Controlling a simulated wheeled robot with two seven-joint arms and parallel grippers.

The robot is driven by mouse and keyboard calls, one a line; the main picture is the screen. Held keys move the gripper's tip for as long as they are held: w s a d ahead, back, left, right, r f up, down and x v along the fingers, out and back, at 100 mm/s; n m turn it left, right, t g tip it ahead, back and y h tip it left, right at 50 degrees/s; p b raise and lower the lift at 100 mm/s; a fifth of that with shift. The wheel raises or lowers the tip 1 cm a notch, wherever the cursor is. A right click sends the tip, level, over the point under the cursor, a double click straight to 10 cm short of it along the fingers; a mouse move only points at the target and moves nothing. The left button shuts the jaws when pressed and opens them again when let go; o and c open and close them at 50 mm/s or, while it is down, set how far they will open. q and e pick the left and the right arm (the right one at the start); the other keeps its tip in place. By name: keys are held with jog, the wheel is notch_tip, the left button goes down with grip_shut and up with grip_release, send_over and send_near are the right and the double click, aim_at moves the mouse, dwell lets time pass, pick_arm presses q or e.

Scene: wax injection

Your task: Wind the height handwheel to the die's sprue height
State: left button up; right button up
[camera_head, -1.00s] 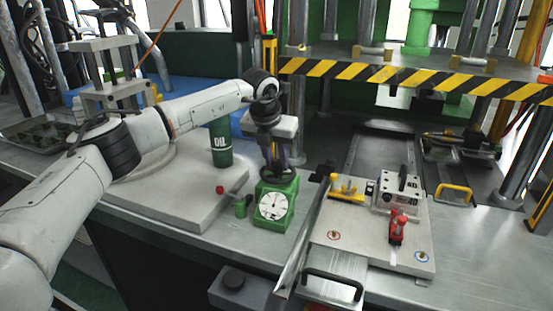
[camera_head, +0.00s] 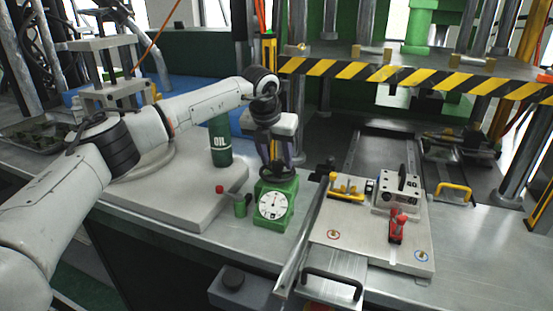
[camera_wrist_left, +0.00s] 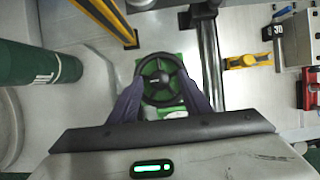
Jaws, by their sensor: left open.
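The black handwheel (camera_head: 277,172) sits on top of a green housing (camera_head: 290,191) with a round white dial (camera_head: 272,205). The dial's fine reading is too small to tell. My left gripper (camera_head: 279,158) points down over the wheel. In the left wrist view the spoked wheel (camera_wrist_left: 158,80) shows between the two dark fingers of my left gripper (camera_wrist_left: 160,84), which are open on either side of its rim. I cannot tell whether they touch it. A metal block (camera_head: 400,190), which looks like the die, stands on a plate at the right. My right gripper is not in view.
A green oil can (camera_head: 220,143) stands left of the housing. A red-tipped lever (camera_head: 219,189) and a small green cylinder (camera_head: 240,209) are just left of it. The plate (camera_head: 350,243) carries a yellow piece (camera_head: 346,186) and a red clamp (camera_head: 397,229). A striped beam (camera_head: 410,74) crosses behind.

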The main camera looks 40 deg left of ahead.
pick_arm(q)
jog(key=v, duration=1)
jog(key=shift+b, duration=0.4)
jog(key=shift+f, duration=0.1)
jog(key=p+x, duration=0.1)
jog(key=x, duration=0.9)
jog(key=shift+w+f, duration=0.1)
jog(key=shift+f, duration=0.15)
jog(key=shift+r, duration=0.15)
